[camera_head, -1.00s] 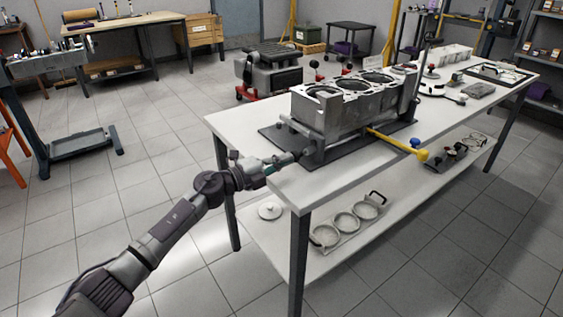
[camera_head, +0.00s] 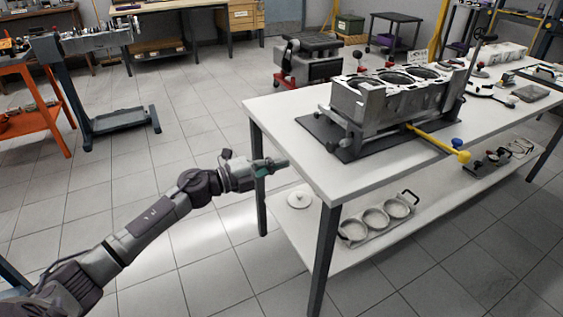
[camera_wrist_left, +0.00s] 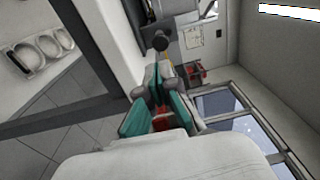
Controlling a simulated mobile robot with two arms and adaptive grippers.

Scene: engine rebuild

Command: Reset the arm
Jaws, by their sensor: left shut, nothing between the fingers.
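My left gripper (camera_head: 277,165) shows at the end of my left arm in the head view. It is shut and empty, in the air off the left edge of the white workbench (camera_head: 290,127). In the left wrist view its teal-sided fingers (camera_wrist_left: 158,92) are together with nothing held between them. The engine block (camera_head: 385,97) sits in a stand on a dark mat on the workbench, to the right of the gripper and apart from it. My right gripper is not in view.
A lower shelf (camera_head: 318,220) holds a tray with three rings (camera_head: 378,218) and a white disc (camera_head: 299,200). A yellow-handled bar (camera_head: 437,142) sticks out from the stand. A red-based engine on a stand (camera_head: 309,66) is behind.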

